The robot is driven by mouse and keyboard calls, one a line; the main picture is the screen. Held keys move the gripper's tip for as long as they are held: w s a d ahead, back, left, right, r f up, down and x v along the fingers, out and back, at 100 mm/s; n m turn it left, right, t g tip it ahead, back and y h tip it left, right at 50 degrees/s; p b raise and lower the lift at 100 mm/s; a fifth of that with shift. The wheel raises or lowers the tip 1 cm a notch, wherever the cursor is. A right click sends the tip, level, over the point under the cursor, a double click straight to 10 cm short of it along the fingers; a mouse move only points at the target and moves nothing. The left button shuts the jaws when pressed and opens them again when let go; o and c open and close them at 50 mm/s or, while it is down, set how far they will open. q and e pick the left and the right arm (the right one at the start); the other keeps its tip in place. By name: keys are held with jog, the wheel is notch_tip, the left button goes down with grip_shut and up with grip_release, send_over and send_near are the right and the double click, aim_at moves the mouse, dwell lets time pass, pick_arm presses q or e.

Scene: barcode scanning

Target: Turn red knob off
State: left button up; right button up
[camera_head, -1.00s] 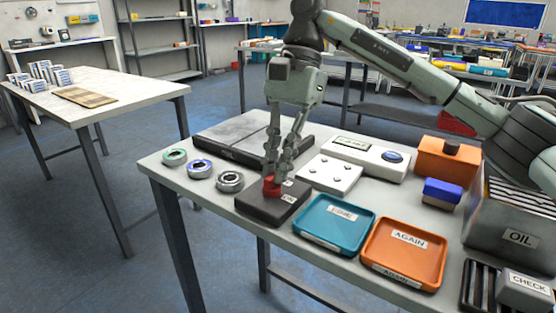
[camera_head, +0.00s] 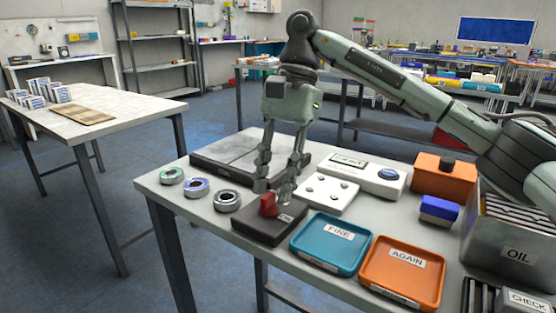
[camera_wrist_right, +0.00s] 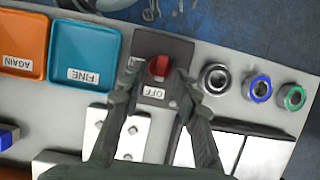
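The red knob (camera_head: 268,204) stands on a dark switch box (camera_head: 262,232) at the table's near edge. It also shows in the right wrist view (camera_wrist_right: 158,68), with an OFF label (camera_wrist_right: 153,92) beside it. A second label (camera_head: 286,217) to its right in the head view seems to read ON. My right gripper (camera_head: 275,185) points down just above the knob, its fingers apart. In the right wrist view my right gripper's fingertips (camera_wrist_right: 160,78) lie on either side of the knob, with gaps visible. My left gripper is not in view.
A teal FINE tray (camera_head: 308,262) and an orange AGAIN tray (camera_head: 375,283) sit right of the box. Several ring-shaped parts (camera_head: 228,200) lie left. An OIL bin (camera_head: 490,248) stands far right.

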jog(key=v, duration=1.1)
jog(key=shift+r, duration=0.35)
jog(key=shift+f, duration=0.1)
